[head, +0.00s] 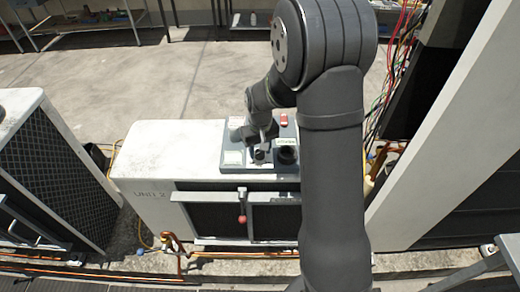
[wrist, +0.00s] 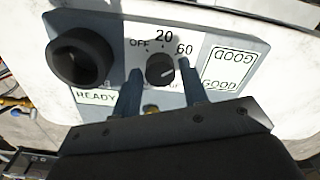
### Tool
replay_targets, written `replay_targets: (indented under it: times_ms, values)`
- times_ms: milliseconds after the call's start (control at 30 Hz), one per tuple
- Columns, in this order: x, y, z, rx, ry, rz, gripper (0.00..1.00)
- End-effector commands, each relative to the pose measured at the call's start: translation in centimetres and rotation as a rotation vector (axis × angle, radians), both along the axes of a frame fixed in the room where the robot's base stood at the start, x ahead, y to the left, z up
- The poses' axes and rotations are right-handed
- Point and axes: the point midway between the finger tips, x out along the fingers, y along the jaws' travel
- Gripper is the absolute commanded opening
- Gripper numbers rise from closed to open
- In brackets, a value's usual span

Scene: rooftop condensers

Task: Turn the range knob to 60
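The range knob (wrist: 160,70) is a small dark round knob on a grey panel (wrist: 115,45). In the wrist view the labels OFF, 20 and 60 run around its upper side from left to right. It has a pale mark, but I cannot clearly read where it points. My gripper (wrist: 159,72) has its two fingers apart, one on each side of the knob; I cannot tell whether they touch it. In the head view my gripper (head: 262,142) is low over the panel (head: 233,168), and my arm hides part of that panel.
A large black round fitting (wrist: 80,57) stands left of the knob in the wrist view. The panel sits on a white condenser unit (head: 150,150). A red switch (head: 284,119) and a red-tipped handle (head: 242,218) are nearby. Another condenser (head: 50,165) stands left.

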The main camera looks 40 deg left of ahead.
Motion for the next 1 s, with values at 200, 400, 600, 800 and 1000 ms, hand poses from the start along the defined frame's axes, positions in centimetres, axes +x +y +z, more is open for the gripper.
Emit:
replay_targets:
  times_ms: [200,400,600,800,1000]
  values:
    - [0.0,0.0,0.0,-0.001,0.000,0.001,0.52]
    - [0.0,0.0,0.3,0.000,0.000,0.001,0.52]
    - [0.0,0.0,3.4,0.002,-0.002,0.001,0.52]
    - [0.0,0.0,8.4,0.004,-0.003,0.001,0.52]
    - [0.0,0.0,13.1,0.003,-0.002,0.001,0.52]
